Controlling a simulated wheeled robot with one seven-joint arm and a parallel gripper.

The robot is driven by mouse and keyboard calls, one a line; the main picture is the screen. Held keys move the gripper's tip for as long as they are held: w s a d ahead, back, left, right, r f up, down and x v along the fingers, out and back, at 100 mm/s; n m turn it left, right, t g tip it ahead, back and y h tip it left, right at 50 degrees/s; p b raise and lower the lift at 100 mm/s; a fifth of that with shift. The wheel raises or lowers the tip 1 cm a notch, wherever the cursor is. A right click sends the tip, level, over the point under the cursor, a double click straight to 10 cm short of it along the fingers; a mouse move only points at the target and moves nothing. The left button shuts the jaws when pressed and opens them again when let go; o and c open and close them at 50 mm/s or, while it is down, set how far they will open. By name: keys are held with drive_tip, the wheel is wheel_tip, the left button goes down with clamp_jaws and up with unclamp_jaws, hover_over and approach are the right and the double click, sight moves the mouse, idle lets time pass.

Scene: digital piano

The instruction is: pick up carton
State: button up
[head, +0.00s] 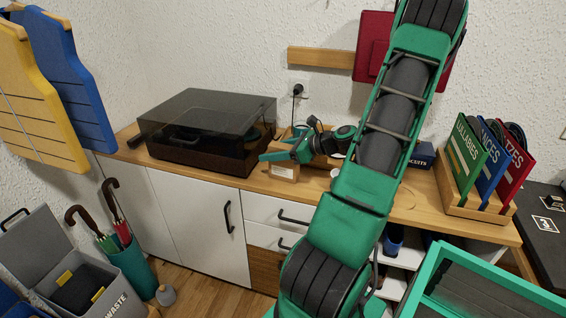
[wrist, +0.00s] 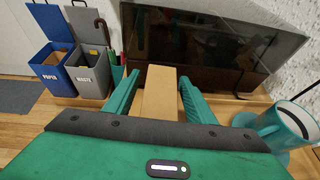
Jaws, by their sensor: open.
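The carton (wrist: 159,94) is a plain tan box. In the wrist view it stands between the two green fingers of my gripper (wrist: 158,98), with one finger on each side. My gripper is open; whether either finger touches the carton is hard to tell. In the head view the carton (head: 284,173) stands on the wooden cabinet top, just right of the record player. My gripper (head: 283,157) is over it there and hides its upper part.
The record player (head: 206,122) with its dark lid stands close behind the carton in the wrist view. A teal mug (wrist: 284,126) is close to my gripper's right. A record rack (head: 478,208) stands at the cabinet's right end. Bins (wrist: 90,72) stand on the floor.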

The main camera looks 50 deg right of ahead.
drive_tip(key=c, duration=1.1)
drive_tip(key=shift+r, duration=0.15)
